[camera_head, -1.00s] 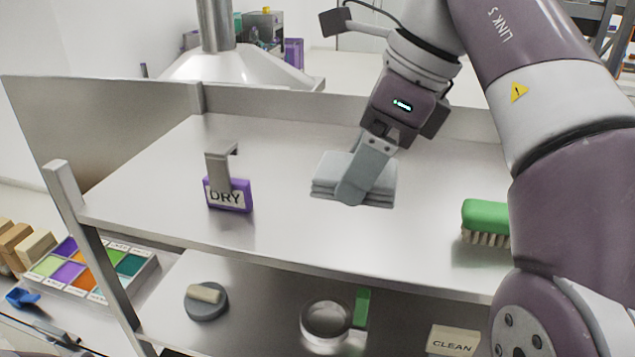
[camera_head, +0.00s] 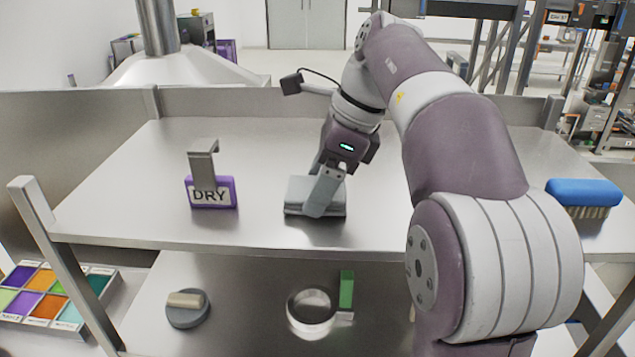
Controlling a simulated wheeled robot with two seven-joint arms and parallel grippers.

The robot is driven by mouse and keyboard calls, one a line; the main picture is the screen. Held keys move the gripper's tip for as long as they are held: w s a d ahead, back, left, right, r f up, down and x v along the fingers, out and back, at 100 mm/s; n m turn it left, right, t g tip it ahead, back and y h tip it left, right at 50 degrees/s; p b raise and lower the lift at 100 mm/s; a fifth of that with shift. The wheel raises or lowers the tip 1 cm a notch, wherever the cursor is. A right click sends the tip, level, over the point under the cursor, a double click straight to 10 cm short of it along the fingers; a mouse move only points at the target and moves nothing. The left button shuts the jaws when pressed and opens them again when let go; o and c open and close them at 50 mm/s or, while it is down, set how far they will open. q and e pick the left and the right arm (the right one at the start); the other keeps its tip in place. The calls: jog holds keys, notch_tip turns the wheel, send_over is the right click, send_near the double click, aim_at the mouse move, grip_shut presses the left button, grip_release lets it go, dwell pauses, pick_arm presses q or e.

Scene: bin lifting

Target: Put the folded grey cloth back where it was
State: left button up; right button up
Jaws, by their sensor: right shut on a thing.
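The folded grey cloth (camera_head: 298,195) is at the upper steel shelf (camera_head: 120,205), right of the purple DRY sign (camera_head: 212,192). My right gripper (camera_head: 317,207) is shut on the cloth, one finger lying over its near face. The cloth lies level, close to the shelf surface; I cannot tell whether it rests on it. My left gripper is not in view.
A blue brush (camera_head: 582,192) sits at the shelf's right. The lower shelf holds a grey disc with a beige roll (camera_head: 187,308), a round metal dish (camera_head: 311,310) and a green-handled item (camera_head: 346,290). My right arm covers the right middle.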

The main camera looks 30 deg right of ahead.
jog(key=o, duration=0.9)
jog(key=shift+w+d+f, duration=0.3)
jog(key=shift+w+d, duration=0.05)
jog(key=shift+w, duration=0.3)
jog(key=shift+o, duration=0.7)
jog(key=shift+w+d, duration=0.15)
jog(key=shift+w, duration=0.05)
jog(key=shift+s+a+r, duration=0.1)
jog(key=shift+s+a, duration=0.1)
jog(key=shift+s, duration=0.25)
jog(key=shift+s+a+r, duration=0.1)
jog(key=shift+s+a, duration=0.1)
jog(key=shift+s, duration=0.2)
jog(key=shift+w+d+r, duration=0.25)
jog(key=shift+d+r, duration=0.1)
jog(key=shift+r, duration=0.05)
jog(key=v, duration=0.6)
jog(key=shift+r, duration=0.25)
jog(key=shift+s+r, duration=0.2)
jog(key=shift+r, duration=0.05)
jog(key=shift+w+f, duration=0.1)
jog(key=shift+w, duration=0.05)
